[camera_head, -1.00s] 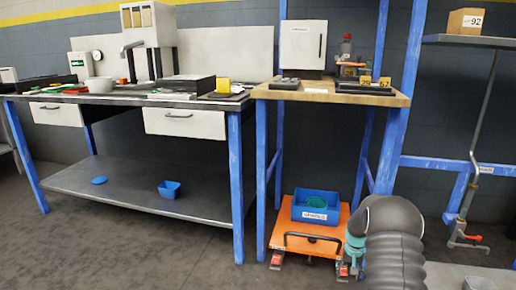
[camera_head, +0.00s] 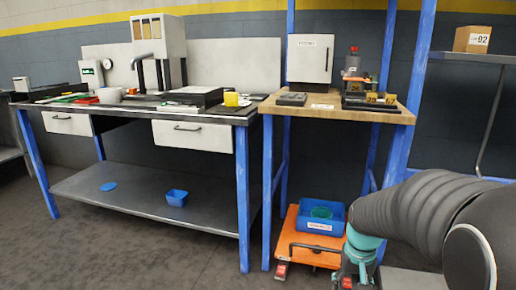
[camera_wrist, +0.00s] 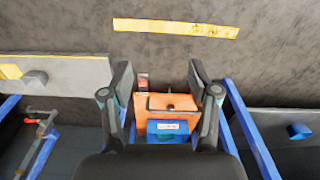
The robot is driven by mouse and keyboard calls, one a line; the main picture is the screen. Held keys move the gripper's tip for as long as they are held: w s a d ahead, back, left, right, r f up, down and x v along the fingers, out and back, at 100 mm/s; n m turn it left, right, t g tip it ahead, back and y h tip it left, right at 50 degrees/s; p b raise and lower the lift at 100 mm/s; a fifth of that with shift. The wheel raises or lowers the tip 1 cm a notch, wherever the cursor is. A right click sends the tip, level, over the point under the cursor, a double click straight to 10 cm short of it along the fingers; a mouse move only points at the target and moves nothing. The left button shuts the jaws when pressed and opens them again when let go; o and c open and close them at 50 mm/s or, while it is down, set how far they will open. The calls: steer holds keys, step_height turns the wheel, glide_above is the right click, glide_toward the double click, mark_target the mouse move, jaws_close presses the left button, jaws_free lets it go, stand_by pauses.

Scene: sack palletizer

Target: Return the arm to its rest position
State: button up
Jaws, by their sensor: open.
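My gripper (camera_wrist: 160,85) shows in the wrist view with its two dark fingers spread apart and nothing between them. It hangs above the floor. Beyond the fingers, lower down, is an orange cart (camera_wrist: 158,102) with a blue bin (camera_wrist: 167,128) on it. In the head view my arm reaches in from the right edge, bent, with a grey sleeve and a teal joint. The gripper's fingertips are not clear there. The arm's end is in front of the right side of the orange cart (camera_head: 300,250) and blue bin (camera_head: 322,222). A green round thing lies in the bin.
A wooden-topped bench (camera_head: 330,108) with blue legs stands above the cart. A long dark workbench (camera_head: 140,110) is at the left, with a small blue bin (camera_head: 177,197) on its lower shelf. A cardboard box (camera_head: 472,39) sits on a shelf at right. Floor at front left is clear.

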steer(key=s+a+r+n+t+p, duration=0.1)
steer(key=s+a+r+t+p, duration=0.1)
steer(key=s+r, duration=0.6)
steer(key=s+a+r+n+t+p, duration=0.1)
steer(key=s+a+r+t+p, duration=0.2)
steer(key=s+r, duration=0.5)
steer(key=shift+s+a+r+p, duration=0.3)
steer(key=shift+a+r+p, duration=0.15)
steer(key=shift+a+r, duration=0.5)
